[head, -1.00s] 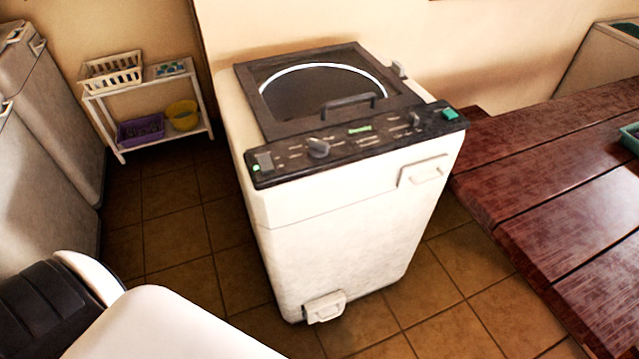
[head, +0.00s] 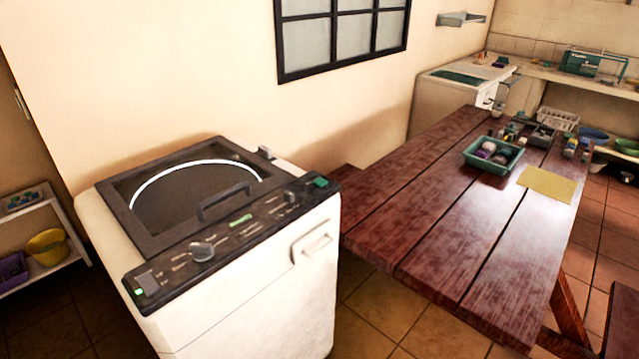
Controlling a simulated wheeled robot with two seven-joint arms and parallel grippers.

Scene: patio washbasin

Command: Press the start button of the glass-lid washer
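The glass-lid washer (head: 300,262) stands at the left of the head view, a white top-loader with a dark frame around its lid. The lid (head: 190,197) is down, with a dark handle across its front. The dark control panel (head: 240,236) runs along the front top edge. It has a grey knob (head: 203,251), a small green display, a green button (head: 320,182) at the right end and a small lit green button (head: 139,291) at the left end. Neither gripper is in view.
A wooden picnic table (head: 470,235) stands right of the washer, holding a green tray (head: 466,158) and a yellow cloth (head: 547,184). A white shelf (head: 66,222) stands at the left. Another white appliance (head: 432,102) and a counter are at the back right. Some tiled floor in front is clear.

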